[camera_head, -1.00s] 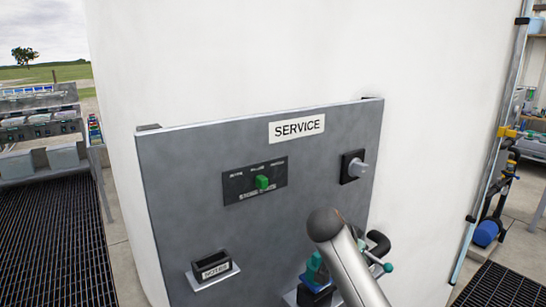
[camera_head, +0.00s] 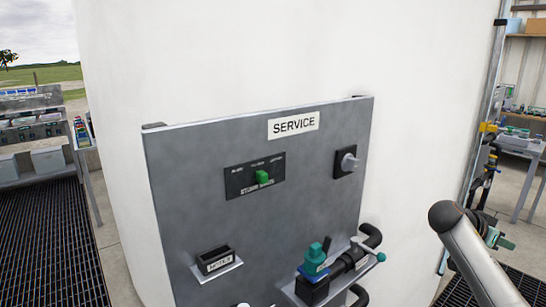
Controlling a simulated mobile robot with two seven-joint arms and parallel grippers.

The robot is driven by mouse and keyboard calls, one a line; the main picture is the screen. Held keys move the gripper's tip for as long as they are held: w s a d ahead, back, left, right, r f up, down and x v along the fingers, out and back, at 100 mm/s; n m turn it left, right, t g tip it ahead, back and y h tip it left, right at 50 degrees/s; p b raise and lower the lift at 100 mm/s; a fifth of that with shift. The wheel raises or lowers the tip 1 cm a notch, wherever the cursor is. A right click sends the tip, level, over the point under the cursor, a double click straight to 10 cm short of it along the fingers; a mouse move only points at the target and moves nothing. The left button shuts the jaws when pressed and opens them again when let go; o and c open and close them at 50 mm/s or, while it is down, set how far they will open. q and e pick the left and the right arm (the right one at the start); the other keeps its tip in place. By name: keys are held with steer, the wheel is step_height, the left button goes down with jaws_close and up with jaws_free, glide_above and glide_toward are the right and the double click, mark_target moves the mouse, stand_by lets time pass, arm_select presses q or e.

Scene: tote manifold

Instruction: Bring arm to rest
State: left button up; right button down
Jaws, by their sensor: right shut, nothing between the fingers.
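My right arm comes in from the lower right, its rounded grey joint in front of the white tank. My right gripper (camera_head: 502,241) shows just behind the arm, at the right of the view. It is small, with green fingers, and looks shut and empty. It is well to the right of the grey service panel (camera_head: 215,160) and apart from it. My left gripper is not in view.
The panel bears a green slider (camera_head: 262,177), a grey knob (camera_head: 349,161), a black labelled block (camera_head: 215,260) and a teal-topped valve (camera_head: 315,257) with black pipes. The white tank (camera_head: 250,60) stands behind. Dark grating (camera_head: 50,240) lies at left; benches stand at both sides.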

steer(key=s+d+r+g, duration=0.1)
steer(key=s+d+r, duration=0.1)
steer(key=d, duration=0.2)
steer(key=a+f+n+t+y, duration=0.1)
steer(key=a+f+n+t, duration=0.25)
steer(key=f, duration=0.55)
steer(key=a+f+n+t+y, duration=0.1)
steer(key=a+f+n+t, duration=0.15)
steer(key=f+n, duration=0.45)
steer(key=s+a+f+n+t+y, duration=0.1)
steer(key=s+a+f+n+y, duration=0.3)
steer(key=f, duration=0.4)
steer(key=s+a+f+n+t+y, duration=0.1)
steer(key=s+a+f+n, duration=0.15)
steer(key=a+f, duration=0.45)
steer(key=s+a+f+n+y, duration=0.2)
steer(key=s+a+f+y, duration=0.15)
steer(key=s+a, duration=0.45)
steer(key=s+a+f+n+y, duration=0.35)
steer(key=s+a, duration=0.25)
steer(key=s, duration=0.5)
steer(key=w+a+m+t+y, duration=0.1)
steer(key=a+m, duration=0.5)
steer(key=a, duration=0.5)
steer(key=shift+r, duration=0.3)
